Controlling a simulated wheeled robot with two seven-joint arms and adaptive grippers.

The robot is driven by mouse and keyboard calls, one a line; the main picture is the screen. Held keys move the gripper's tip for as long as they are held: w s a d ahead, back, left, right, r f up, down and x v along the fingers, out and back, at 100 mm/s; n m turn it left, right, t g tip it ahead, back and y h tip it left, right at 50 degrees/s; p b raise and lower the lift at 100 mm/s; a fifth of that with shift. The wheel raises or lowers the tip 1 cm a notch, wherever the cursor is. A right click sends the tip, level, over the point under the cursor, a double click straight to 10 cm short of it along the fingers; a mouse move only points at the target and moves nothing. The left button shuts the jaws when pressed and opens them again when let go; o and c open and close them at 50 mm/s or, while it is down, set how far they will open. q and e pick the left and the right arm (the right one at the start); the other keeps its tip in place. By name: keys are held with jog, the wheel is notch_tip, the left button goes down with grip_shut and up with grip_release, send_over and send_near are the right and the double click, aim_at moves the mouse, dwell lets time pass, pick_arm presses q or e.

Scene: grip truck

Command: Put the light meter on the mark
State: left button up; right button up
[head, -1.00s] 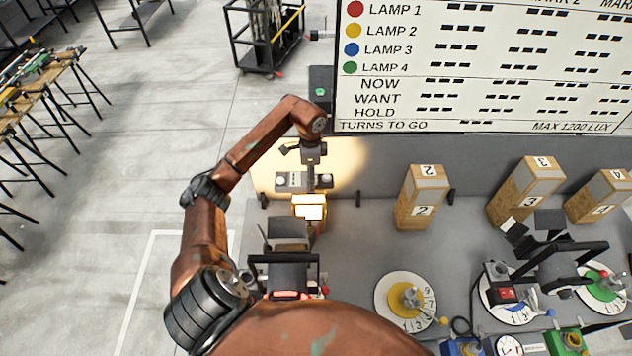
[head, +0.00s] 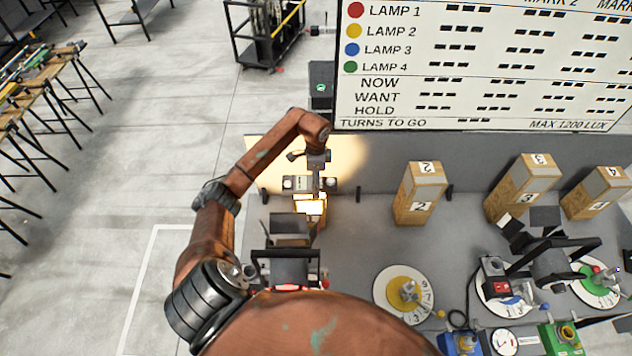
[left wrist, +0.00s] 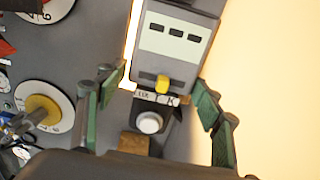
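The light meter (left wrist: 173,45) is a grey box with a pale display of dark dashes, a yellow button and a white dome. It fills the upper middle of the left wrist view. My left gripper (left wrist: 160,85) has its green-padded fingers spread either side of it; a bright gap shows beside the left finger. In the head view the left gripper (head: 318,174) is low behind the lit first block (head: 310,206), with the meter (head: 302,184) small beside it. Whether the meter touches a surface is unclear. My right gripper is not in view.
Wooden blocks numbered 2 (head: 420,195), 3 (head: 522,190) and 4 (head: 597,193) stand along the back of the grey table (head: 370,250). A black lamp (head: 285,265) stands before the first block, another (head: 550,262) at right. A yellow dial (head: 404,292) lies in front. A scoreboard (head: 480,70) rises behind.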

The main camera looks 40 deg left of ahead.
pick_arm(q)
jog(key=shift+o, duration=1.1)
jog(key=shift+r, duration=0.1)
notch_tip(320, 180, up, 11)
jog(key=b, duration=0.3)
jog(key=shift+r, duration=0.55)
jog(key=shift+a, duration=0.1)
